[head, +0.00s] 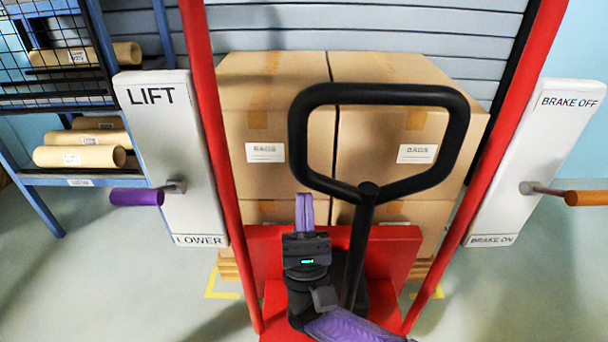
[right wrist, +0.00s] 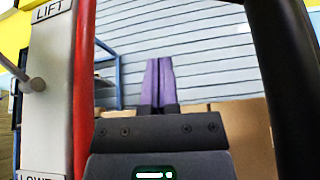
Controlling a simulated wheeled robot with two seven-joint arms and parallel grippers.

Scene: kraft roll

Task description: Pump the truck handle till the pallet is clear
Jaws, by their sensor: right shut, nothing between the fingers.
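The truck handle (head: 375,95) is a black loop on a dark stem, standing up in front of the stacked cartons. The truck's red body (head: 390,250) is below it. A strip of the wooden pallet (head: 228,268) shows under the cartons at the left; its clearance from the floor cannot be judged. My right gripper (head: 304,213) points up, shut and empty, left of the stem and below the loop, not holding the handle. In the right wrist view its purple fingers (right wrist: 158,85) are together, with a black bar (right wrist: 290,80) of the handle at right. My left gripper is out of view.
A LIFT/LOWER panel (head: 165,120) with a purple-gripped lever (head: 137,197) stands left. A BRAKE OFF/BRAKE ON panel (head: 545,140) with an orange-gripped lever (head: 585,198) stands right. Red posts (head: 207,130) flank the cartons (head: 265,105). A blue rack (head: 75,178) holds kraft rolls (head: 80,157).

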